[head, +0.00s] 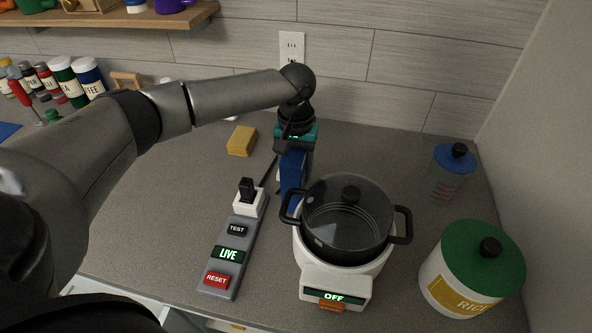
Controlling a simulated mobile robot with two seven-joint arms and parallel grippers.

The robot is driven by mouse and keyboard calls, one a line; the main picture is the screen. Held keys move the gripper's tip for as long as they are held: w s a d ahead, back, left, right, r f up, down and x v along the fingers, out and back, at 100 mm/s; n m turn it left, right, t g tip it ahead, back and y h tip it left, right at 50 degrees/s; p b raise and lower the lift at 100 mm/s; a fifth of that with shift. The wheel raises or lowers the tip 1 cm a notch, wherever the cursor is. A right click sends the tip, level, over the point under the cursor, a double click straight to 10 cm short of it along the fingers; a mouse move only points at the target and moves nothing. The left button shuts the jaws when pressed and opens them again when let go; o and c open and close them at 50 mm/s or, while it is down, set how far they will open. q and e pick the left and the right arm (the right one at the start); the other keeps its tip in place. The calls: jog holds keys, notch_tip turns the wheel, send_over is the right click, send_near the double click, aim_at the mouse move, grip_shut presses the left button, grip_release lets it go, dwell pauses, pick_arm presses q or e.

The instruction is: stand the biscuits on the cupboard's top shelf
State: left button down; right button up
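A tall, narrow blue packet (292,171), which may be the biscuits, stands upright behind the pot; no label is readable. My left gripper (295,146) points down at the top of this packet, its fingers at or around the upper end. The view is too small and overlapped to show whether the fingers are closed on it. The packet's lower end is partly hidden by the pot and its handle. My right gripper is not in view. I cannot make out the cupboard's top shelf.
A lidded black pot (347,232) sits on a white stove (336,287) reading OFF. A switch strip (222,262) reading LIVE lies left of it. A rice canister (468,272), blue-lidded jar (450,175) and yellow sponge (242,141) stand around. A wooden shelf (120,19) is upper left.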

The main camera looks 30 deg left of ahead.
pick_arm(q)
jog(key=shift+f, duration=0.25)
jog(key=shift+f, duration=0.1)
jog(key=shift+c, duration=1.1)
grip_release()
